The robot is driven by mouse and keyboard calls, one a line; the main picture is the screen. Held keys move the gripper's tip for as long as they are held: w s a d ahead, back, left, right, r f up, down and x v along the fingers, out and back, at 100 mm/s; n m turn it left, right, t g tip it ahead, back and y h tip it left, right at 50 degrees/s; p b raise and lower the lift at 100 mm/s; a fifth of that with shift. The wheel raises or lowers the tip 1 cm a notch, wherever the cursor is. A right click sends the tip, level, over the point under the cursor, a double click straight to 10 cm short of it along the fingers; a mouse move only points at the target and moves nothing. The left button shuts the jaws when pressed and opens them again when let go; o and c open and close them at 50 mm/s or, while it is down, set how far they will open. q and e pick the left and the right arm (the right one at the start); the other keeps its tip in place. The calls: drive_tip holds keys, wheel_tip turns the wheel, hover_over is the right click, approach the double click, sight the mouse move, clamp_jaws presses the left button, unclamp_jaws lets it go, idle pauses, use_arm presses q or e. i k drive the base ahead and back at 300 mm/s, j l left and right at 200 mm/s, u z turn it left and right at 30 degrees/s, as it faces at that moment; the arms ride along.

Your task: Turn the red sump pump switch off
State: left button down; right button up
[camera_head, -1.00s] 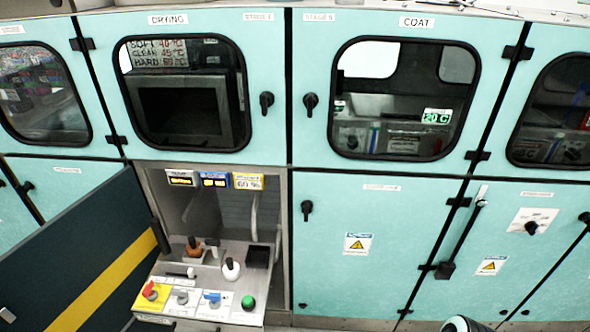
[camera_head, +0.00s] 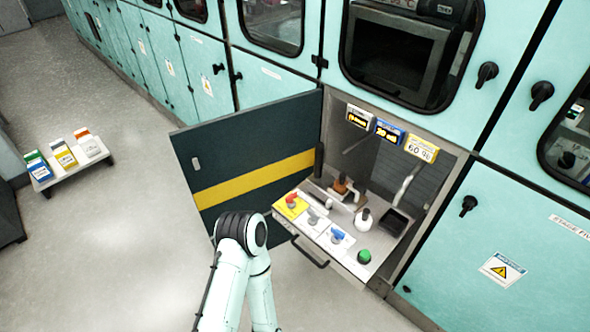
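The red switch (camera_head: 292,201) sits on a yellow plate at the left end of the sloping control panel (camera_head: 325,245) inside the open cabinet. Its handle is small in the picture, and I cannot tell its exact setting. A pale switch (camera_head: 312,217) and a blue switch (camera_head: 337,235) stand beside it, then a green button (camera_head: 364,256). One of my arms rises from the bottom, its dark joint in front of the open door and left of the panel. I cannot tell which arm it is. Neither gripper shows.
The dark door (camera_head: 240,150) with a yellow stripe stands open left of the panel. Brown-topped and white bottles (camera_head: 363,219) stand behind the switches, under several small displays (camera_head: 388,131). A low stand (camera_head: 72,168) with coloured boxes is at the left. The floor between is clear.

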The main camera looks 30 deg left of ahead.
sight(289, 198)
drive_tip(key=j+u, duration=0.1)
drive_tip(key=u, duration=1.1)
